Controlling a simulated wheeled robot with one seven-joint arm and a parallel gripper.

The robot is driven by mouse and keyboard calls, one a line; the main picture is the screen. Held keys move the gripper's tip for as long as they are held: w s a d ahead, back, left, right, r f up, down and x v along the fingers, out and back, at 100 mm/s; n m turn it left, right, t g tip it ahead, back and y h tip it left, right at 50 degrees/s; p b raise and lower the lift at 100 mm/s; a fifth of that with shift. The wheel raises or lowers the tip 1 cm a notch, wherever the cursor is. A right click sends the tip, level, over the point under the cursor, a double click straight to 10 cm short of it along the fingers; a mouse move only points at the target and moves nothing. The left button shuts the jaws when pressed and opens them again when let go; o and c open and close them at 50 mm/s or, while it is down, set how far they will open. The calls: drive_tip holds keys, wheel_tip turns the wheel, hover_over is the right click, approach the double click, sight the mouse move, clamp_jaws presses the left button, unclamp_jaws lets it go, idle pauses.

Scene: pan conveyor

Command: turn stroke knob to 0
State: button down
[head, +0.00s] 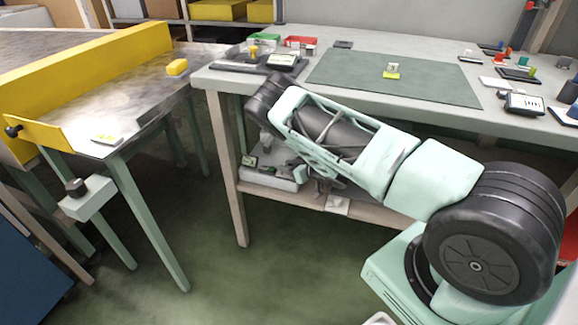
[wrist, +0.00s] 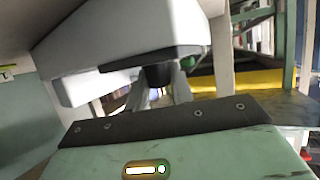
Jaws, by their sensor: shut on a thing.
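In the wrist view my gripper (wrist: 165,90) is shut on a dark round knob (wrist: 157,74). The knob stands out from the underside, as pictured, of a pale grey box (wrist: 125,40). The fingers lie on either side of the knob and hide part of it. No scale or pointer mark on the knob is readable. In the head view my arm reaches in front of the bench toward the lower shelf, and the gripper cannot be made out clearly there. A pale unit with small displays (head: 270,178) sits on that shelf.
The workbench (head: 215,83) carries a green mat (head: 440,85) and several small devices. At left stands a conveyor table with a yellow side board (head: 90,60). A grey box with a black knob (head: 76,187) is fixed to its leg. The floor (head: 290,275) between is clear.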

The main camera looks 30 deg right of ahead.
drive_tip(key=c, duration=1.2)
unclamp_jaws()
drive_tip(key=shift+c, duration=0.2)
